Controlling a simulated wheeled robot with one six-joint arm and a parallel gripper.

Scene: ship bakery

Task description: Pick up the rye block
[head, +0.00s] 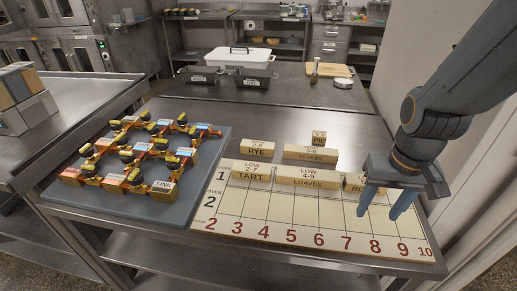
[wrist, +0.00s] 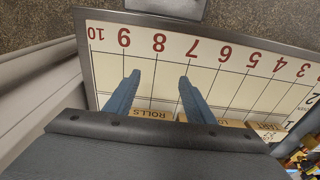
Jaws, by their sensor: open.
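The rye block (head: 258,147) is a pale wooden block marked RYE. In the head view it stands on the table behind the row of blocks on the board, left of the scones block (head: 310,153). My gripper (head: 382,212) is open and empty above the right part of the numbered board (head: 262,212), well to the right of the rye block. Its two blue fingers also show in the wrist view (wrist: 156,84), over the board near the rolls block (wrist: 152,115). I cannot make out the rye block in the wrist view.
The tart block (head: 251,173) and loaves block (head: 307,178) stand on the board's back row. A small cube (head: 319,138) is behind the scones block. A grey mat (head: 160,199) with brass pieces lies left. Dark tins (head: 254,78) and a white box are at the back.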

